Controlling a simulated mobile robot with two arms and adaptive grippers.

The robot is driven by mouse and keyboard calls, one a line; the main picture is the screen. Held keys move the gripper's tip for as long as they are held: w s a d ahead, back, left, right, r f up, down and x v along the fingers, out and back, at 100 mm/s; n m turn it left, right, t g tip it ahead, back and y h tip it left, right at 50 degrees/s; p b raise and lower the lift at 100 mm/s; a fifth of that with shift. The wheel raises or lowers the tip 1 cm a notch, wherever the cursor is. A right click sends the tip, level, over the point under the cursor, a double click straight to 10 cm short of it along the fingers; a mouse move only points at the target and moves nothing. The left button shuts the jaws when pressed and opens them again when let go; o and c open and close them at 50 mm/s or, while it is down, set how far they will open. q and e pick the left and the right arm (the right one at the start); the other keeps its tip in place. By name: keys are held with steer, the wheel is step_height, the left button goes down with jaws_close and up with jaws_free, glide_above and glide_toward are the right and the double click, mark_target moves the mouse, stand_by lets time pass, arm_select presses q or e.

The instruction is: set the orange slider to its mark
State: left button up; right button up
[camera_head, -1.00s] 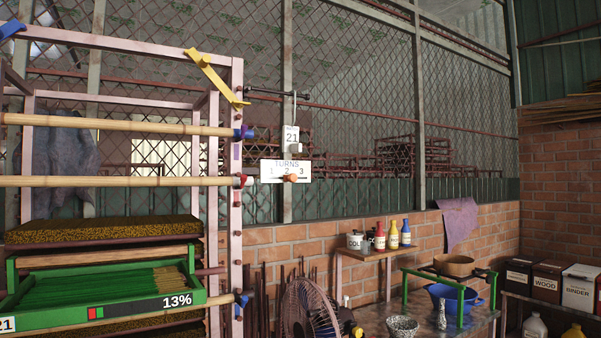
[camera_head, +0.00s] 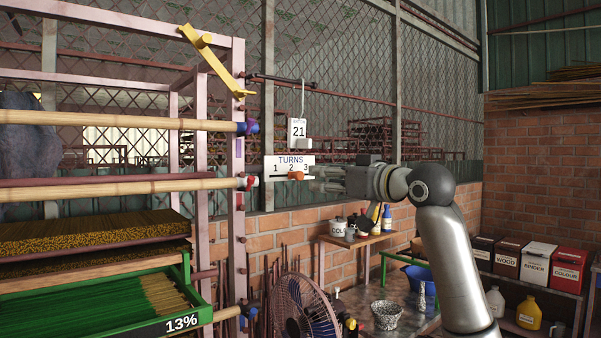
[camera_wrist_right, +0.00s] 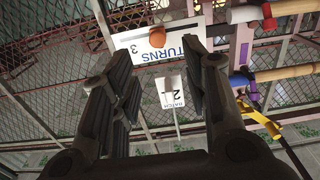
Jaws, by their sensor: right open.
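The orange slider (camera_head: 295,176) sits on the lower edge of the white TURNS plate (camera_head: 283,161), close to the 2 and slightly towards the 3. My right gripper (camera_head: 320,180) reaches in from the right, its fingers pointing left, just right of the plate. In the right wrist view the orange slider (camera_wrist_right: 157,34) and the TURNS plate (camera_wrist_right: 136,42) lie beyond the open fingers of my right gripper (camera_wrist_right: 155,75). The gripper appears empty and apart from the slider. My left gripper is not in view.
A white batch card (camera_head: 298,128) reading 21 hangs above the plate. A pink rack (camera_head: 238,70) with bamboo poles, a yellow lever (camera_head: 207,55) and a green tray (camera_head: 190,318) stands left. A fan (camera_head: 300,305) and a bench with bottles are below.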

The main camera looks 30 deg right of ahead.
mark_target(301, 176)
steer(key=w+p, duration=0.2)
steer(key=w, duration=0.2)
steer(key=shift+w+r, duration=0.1)
steer(key=shift+w, duration=0.05)
steer(key=w+p, duration=0.1)
steer(key=w, duration=0.2)
steer(key=w+p, duration=0.1)
steer(key=w, duration=0.1)
steer(key=shift+w+a+p, duration=0.2)
steer(key=shift+a+p, duration=0.1)
steer(key=shift+a, duration=0.05)
steer(key=shift+w+d+f, duration=0.1)
steer(key=shift+w+f, duration=0.1)
steer(key=shift+w, duration=0.15)
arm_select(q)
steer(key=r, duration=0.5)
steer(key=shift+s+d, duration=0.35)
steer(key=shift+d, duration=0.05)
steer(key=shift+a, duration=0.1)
arm_select(e)
jaws_close()
